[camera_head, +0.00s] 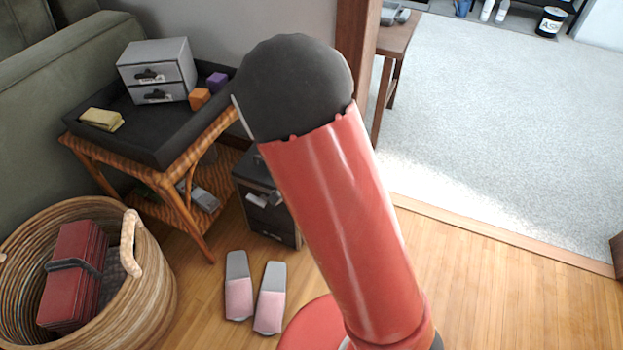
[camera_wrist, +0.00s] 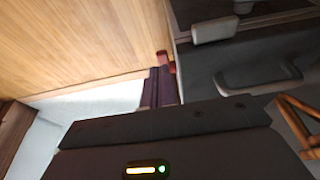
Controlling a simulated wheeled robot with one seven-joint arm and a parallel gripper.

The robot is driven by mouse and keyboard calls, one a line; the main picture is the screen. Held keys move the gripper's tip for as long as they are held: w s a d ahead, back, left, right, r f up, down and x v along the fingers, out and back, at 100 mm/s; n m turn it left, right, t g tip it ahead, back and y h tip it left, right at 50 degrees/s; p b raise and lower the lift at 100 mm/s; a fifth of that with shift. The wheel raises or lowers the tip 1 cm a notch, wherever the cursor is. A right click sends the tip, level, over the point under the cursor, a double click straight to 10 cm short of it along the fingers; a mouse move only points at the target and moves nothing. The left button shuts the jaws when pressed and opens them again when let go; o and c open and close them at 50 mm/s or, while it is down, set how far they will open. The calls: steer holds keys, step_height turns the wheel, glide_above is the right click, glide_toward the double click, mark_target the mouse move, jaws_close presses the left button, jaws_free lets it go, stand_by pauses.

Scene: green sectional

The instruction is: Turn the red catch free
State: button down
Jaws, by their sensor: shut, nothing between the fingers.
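A small red piece (camera_wrist: 166,60), which looks like the red catch, stands at the edge of a dark box (camera_wrist: 206,62) in the wrist view. My gripper (camera_wrist: 161,72) is shut and empty, its dark fingers close together with their tips right by the red piece. I cannot tell whether they touch it. The box face carries a grey block (camera_wrist: 213,28) and a grey handle (camera_wrist: 262,76). In the head view a dark box (camera_head: 270,222) stands on the floor beside the wicker table, partly behind my arm. The red catch and my gripper are hidden there.
The wicker table (camera_head: 190,185) holds a black tray (camera_head: 165,145) with a grey drawer unit (camera_head: 158,68), orange block (camera_head: 199,98), purple block (camera_head: 217,81) and yellow cloth (camera_head: 101,119). A basket (camera_head: 150,295) and pink slippers (camera_head: 254,292) stand in front.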

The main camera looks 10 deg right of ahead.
steer(key=shift+s+a+r, duration=0.25)
steer(key=shift+s+a, duration=0.25)
steer(key=shift+s, duration=0.2)
steer(key=shift+s+a+r, duration=0.25)
steer(key=shift+s+a, duration=0.25)
steer(key=shift+s, duration=0.15)
steer(key=s+d+r+n+t+y+p, duration=0.15)
steer(key=s+r, duration=0.25)
steer(key=r, duration=0.6)
steer(key=s+d+r+n+g+y+p, duration=0.1)
steer(key=s+d+r+n+p, duration=0.2)
steer(key=r, duration=0.8)
steer(key=s+d+r+n+t+p, duration=0.1)
steer(key=s+d+r+n+t, duration=0.1)
steer(key=s+r, duration=0.7)
steer(key=s, duration=0.3)
steer(key=shift+d+n, duration=0.3)
steer(key=shift+n, duration=0.05)
steer(key=shift+h, duration=0.25)
